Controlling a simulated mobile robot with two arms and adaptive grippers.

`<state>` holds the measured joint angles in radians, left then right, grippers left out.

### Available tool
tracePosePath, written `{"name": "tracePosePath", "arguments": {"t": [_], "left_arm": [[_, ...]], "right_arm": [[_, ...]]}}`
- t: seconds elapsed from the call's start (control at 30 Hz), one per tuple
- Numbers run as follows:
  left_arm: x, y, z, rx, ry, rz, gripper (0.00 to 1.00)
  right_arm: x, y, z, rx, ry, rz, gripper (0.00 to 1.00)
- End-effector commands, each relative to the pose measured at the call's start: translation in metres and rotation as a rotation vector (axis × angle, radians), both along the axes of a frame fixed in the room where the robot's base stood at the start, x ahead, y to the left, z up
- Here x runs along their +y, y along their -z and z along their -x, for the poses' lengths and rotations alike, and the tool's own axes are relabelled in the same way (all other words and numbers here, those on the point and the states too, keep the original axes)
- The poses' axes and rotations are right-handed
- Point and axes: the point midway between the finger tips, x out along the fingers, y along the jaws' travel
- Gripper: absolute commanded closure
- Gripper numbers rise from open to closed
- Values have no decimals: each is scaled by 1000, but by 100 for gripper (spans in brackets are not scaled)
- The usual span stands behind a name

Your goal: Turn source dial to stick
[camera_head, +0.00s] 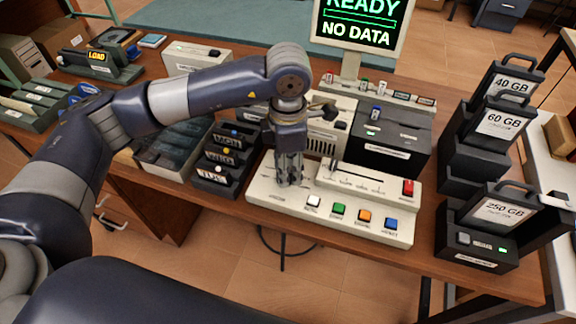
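My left gripper (289,172) points straight down over the left part of a beige control panel (262,198). Its fingertips are at or just above the panel surface. The source dial is not clearly visible; the gripper covers the spot beneath it. I cannot tell whether the fingers are open or shut on something. The panel has white, green, orange and blue buttons along its front, a raised slider block (352,181) and a red switch (408,187). My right gripper is not in view.
Black drives labelled 40 GB (508,84), 60 GB (500,122) and 250 GB (497,212) stand at the right. A black box (390,142) sits behind the panel. Labelled black trays (220,158) stand left of it. A LOAD unit (98,66) is far left.

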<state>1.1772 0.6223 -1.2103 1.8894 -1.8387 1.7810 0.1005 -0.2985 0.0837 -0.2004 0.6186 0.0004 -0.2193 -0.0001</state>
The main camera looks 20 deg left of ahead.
Motion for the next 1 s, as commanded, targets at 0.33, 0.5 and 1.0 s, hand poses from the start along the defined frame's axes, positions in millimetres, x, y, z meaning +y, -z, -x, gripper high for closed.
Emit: {"name": "tracePosePath", "arguments": {"t": [0.33,0.5,1.0], "left_arm": [[-1,-70,-1,-7,1,2,68],[0,-98,-1,-5,1,1,68],[0,-114,0,-3,1,1,68]], "right_arm": [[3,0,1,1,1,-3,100],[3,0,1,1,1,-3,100],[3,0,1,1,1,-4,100]]}}
